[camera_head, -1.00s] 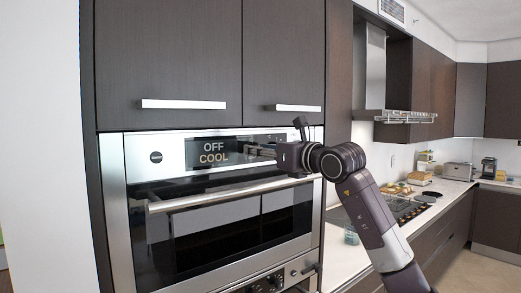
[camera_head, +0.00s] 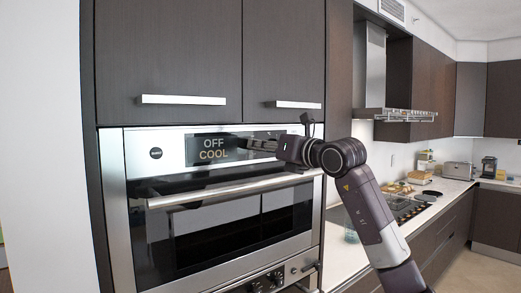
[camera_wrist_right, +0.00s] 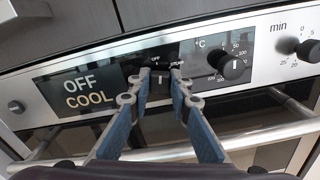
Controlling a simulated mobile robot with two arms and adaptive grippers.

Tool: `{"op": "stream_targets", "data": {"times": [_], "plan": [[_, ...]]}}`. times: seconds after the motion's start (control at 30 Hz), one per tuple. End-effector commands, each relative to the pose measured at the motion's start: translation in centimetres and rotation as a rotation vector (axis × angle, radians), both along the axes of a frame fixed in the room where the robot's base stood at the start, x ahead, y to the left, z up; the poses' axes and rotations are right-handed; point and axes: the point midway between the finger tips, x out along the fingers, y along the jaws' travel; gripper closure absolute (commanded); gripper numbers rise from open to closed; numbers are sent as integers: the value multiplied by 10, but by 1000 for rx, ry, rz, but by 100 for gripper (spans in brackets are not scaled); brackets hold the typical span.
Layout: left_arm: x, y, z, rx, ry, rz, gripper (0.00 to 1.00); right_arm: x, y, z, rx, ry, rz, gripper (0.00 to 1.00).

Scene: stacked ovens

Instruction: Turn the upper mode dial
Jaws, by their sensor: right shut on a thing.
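The upper oven (camera_head: 140,200) has a steel and black control panel with a display (camera_head: 213,149) reading OFF COOL. In the right wrist view the upper mode dial (camera_wrist_right: 159,82) is a dark knob right of the display (camera_wrist_right: 89,91), mostly hidden between the fingers. A white mark shows on it. My right gripper (camera_head: 252,144) reaches the panel from the right. In the wrist view the right gripper's (camera_wrist_right: 160,76) two fingers stand on either side of the mode dial and are shut on it. My left gripper is not in view.
The temperature dial (camera_wrist_right: 230,66) and minute dial (camera_wrist_right: 309,50) sit right of the mode dial. The oven handle bar (camera_head: 225,192) runs below the panel. A lower oven's knobs (camera_head: 266,283) show beneath. Cabinets hang above; a counter with a cooktop (camera_head: 405,208) lies right.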

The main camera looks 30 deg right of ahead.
Motion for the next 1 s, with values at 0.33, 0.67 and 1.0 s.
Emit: {"op": "stream_targets", "data": {"times": [0.33, 0.67, 1.0], "plan": [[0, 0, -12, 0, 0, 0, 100, 0, -1, 0, 329, 23, 0, 100], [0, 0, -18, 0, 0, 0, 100, 0, -2, 0, 593, 43, -1, 100], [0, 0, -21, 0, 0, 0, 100, 0, -2, 1, 741, 54, -1, 100]]}}
